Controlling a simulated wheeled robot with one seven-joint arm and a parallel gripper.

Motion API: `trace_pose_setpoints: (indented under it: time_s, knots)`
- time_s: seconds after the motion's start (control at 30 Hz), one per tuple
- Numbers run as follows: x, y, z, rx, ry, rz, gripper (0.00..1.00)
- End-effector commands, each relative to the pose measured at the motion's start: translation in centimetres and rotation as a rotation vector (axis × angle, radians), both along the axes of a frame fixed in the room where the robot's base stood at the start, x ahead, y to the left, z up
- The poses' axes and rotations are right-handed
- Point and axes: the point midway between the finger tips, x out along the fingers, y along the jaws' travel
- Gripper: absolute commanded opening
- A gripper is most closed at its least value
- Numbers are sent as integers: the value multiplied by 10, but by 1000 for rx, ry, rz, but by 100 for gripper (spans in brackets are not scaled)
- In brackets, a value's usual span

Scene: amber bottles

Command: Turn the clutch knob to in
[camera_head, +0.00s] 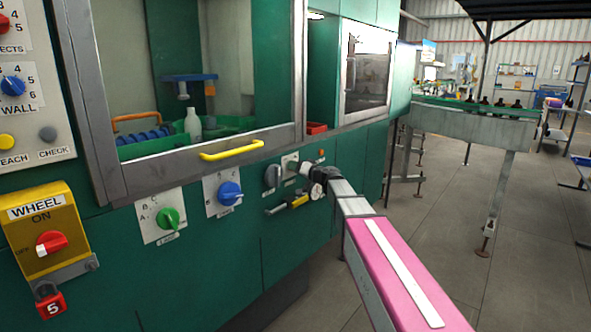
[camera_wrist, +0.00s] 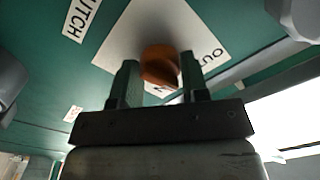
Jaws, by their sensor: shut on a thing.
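The clutch knob (camera_wrist: 158,62) is an orange knob on a white plate (camera_wrist: 122,42) in the wrist view. "OUT" is printed on the plate to the right of the knob, and another mark below it is mostly covered. A label ending in "UTCH" (camera_wrist: 80,18) is at upper left. My gripper (camera_wrist: 160,82) has one finger on each side of the knob and is shut on it. In the head view my gripper (camera_head: 316,178) is against the green machine panel. The clutch knob cannot be made out clearly there.
Left of my gripper are a grey knob (camera_head: 272,177), a blue knob (camera_head: 229,193) and a green knob (camera_head: 168,217). A yellow handle (camera_head: 231,150) sticks out above them. A yellow wheel switch box (camera_head: 45,230) is at far left.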

Motion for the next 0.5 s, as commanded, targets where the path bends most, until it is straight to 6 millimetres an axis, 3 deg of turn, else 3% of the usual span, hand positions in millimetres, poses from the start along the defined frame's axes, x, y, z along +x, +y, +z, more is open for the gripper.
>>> trace_pose_setpoints:
  time_s: [0.5]
  knots:
    - [1,0,0,302,386,-1,18]
